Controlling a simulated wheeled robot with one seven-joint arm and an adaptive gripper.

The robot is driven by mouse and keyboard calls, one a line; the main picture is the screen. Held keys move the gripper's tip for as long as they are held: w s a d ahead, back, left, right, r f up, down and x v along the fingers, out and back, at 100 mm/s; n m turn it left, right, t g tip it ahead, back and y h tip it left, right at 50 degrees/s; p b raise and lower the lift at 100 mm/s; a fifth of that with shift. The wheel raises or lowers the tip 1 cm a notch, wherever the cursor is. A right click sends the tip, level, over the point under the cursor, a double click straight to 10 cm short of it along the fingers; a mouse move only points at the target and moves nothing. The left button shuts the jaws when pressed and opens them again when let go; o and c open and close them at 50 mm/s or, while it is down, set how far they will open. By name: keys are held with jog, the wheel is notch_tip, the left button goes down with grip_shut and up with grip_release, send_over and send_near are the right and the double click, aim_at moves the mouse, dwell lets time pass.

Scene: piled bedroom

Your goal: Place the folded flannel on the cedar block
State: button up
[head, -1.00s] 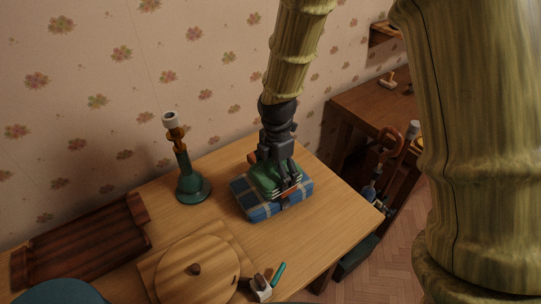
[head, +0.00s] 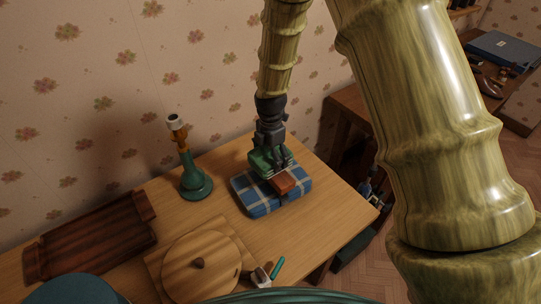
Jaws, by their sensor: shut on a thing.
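A blue plaid folded cloth (head: 258,204), which looks like the folded flannel, lies on the wooden table. A small reddish-brown block (head: 285,183), possibly the cedar block, rests on its top near the front. My gripper (head: 278,158) points down over the back part of the plaid cloth. It is shut on a green thing (head: 262,163), just behind the brown block. The fingers partly hide the green thing. I cannot tell whether it still touches the cloth.
A green candlestick (head: 194,183) stands to the left on the table (head: 325,228). A dark slatted wooden tray (head: 90,242), a round wooden lid (head: 200,265) and a small turquoise-ended item (head: 277,268) lie nearer. Bare table surrounds the cloth. The wall is close behind.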

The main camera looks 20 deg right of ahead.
jog(key=shift+f, duration=0.5)
jog(key=shift+f, duration=0.15)
jog(key=o, duration=1)
jog(key=shift+c, duration=0.2)
jog(key=shift+r+b, duration=2.15)
jog(key=shift+r, duration=4)
